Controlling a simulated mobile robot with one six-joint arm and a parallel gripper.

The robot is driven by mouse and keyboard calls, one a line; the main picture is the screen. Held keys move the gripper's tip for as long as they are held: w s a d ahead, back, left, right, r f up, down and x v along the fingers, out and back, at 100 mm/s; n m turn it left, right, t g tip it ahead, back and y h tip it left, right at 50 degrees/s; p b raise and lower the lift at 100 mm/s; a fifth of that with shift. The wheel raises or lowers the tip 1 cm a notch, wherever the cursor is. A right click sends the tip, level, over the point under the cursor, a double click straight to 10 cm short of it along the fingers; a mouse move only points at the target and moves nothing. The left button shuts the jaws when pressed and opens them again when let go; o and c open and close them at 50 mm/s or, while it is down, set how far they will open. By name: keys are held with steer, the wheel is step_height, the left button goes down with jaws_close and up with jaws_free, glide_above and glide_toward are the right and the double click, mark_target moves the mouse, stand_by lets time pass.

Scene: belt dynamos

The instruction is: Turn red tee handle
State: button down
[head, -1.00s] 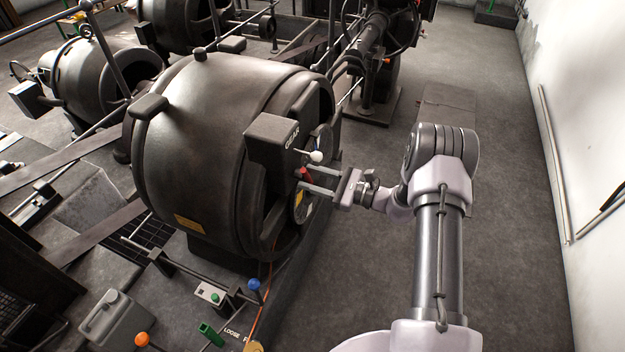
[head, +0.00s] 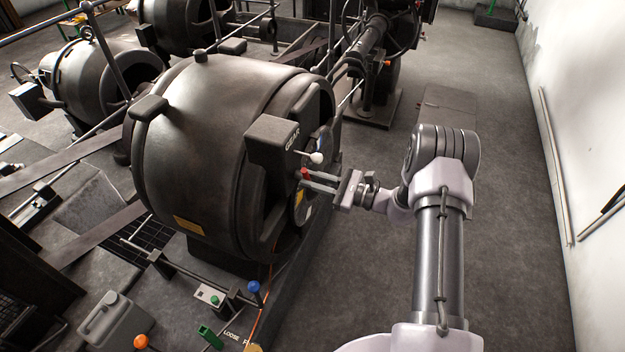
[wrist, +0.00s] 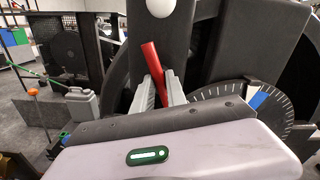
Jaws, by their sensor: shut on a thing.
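The red tee handle (head: 305,173) is on the end face of the large dark dynamo (head: 200,130). In the wrist view the red bar (wrist: 153,66) stands tilted, its top leaning left, between the two fingers. My gripper (head: 312,180) is shut on the red handle. Its fingers (wrist: 159,92) touch the bar from both sides. The lower part of the bar is hidden behind the gripper body.
A graduated dial (wrist: 255,112) lies to the right in the wrist view. Open floor (head: 510,200) lies right of my arm.

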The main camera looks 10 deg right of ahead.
stand_by(0.8)
steer(key=c, duration=1.3)
jaws_free()
steer(key=shift+d, duration=0.1)
steer(key=p+v, duration=0.3)
steer(key=v, duration=1.4)
steer(key=shift+s, duration=0.15)
steer(key=shift+d, duration=0.1)
